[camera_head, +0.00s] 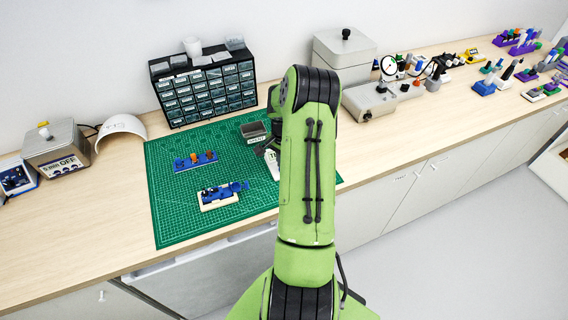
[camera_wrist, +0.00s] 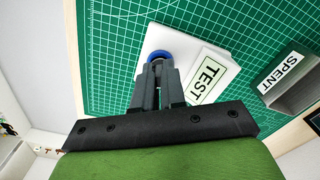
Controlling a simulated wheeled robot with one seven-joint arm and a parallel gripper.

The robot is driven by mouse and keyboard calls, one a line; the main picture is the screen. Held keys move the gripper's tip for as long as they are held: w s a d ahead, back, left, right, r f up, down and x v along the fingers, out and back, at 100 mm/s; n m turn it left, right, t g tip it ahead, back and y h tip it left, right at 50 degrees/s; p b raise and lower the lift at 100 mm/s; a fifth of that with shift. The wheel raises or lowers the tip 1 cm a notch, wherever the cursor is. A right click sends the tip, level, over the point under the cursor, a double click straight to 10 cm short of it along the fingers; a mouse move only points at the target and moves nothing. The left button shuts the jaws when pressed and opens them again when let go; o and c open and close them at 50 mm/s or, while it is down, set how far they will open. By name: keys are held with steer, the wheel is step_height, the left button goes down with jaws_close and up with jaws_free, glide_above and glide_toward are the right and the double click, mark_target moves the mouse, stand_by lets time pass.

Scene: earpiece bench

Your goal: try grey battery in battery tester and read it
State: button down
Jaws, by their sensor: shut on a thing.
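The battery tester is a white block (camera_wrist: 190,45) with a TEST label and a blue ring (camera_wrist: 160,54) on top. In the head view the tester (camera_head: 272,165) is partly hidden by my arm. My gripper (camera_wrist: 157,72) is shut with its fingertips at the blue ring. A small grey piece shows between the fingers; it looks like the grey battery, mostly hidden by them. I cannot tell how far it sits inside the ring. No reading on the tester is visible.
A grey SPENT tray (camera_wrist: 292,92) stands beside the tester. On the green mat (camera_head: 170,220) are a blue rack (camera_head: 182,165) with several small coloured pieces and a cream tray (camera_head: 218,204) with a blue object. A drawer cabinet (camera_head: 205,92) stands behind. The mat's front left is clear.

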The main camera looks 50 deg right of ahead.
steer(key=c, duration=1.1)
jaws_free()
step_height(320, 180, up, 16)
steer(key=shift+f, duration=0.1)
